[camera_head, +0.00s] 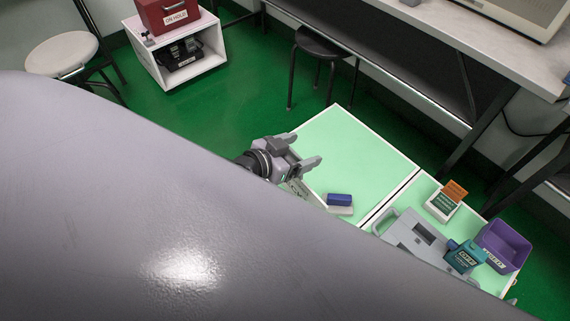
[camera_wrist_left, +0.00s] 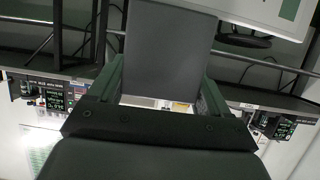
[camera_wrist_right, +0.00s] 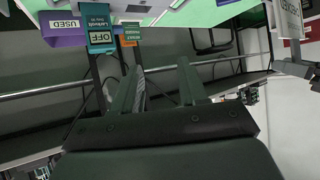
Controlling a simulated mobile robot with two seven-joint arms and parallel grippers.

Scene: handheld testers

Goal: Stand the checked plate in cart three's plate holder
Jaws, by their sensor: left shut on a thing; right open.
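My left gripper (camera_head: 305,150) is over the near-left part of a green-topped cart (camera_head: 345,150). It is shut on a flat grey plate, whose blank face (camera_wrist_left: 165,50) fills the space between the fingers in the left wrist view. A pale lettered edge of the plate (camera_head: 299,188) shows below the gripper; the lettering is too small to read. It also shows in the right wrist view (camera_wrist_right: 290,18). My right gripper (camera_wrist_right: 157,75) is open and empty; the head view does not show it. I cannot tell which cart is three, and no empty plate holder is clear.
A white block with a blue piece (camera_head: 340,201) lies on the green top.

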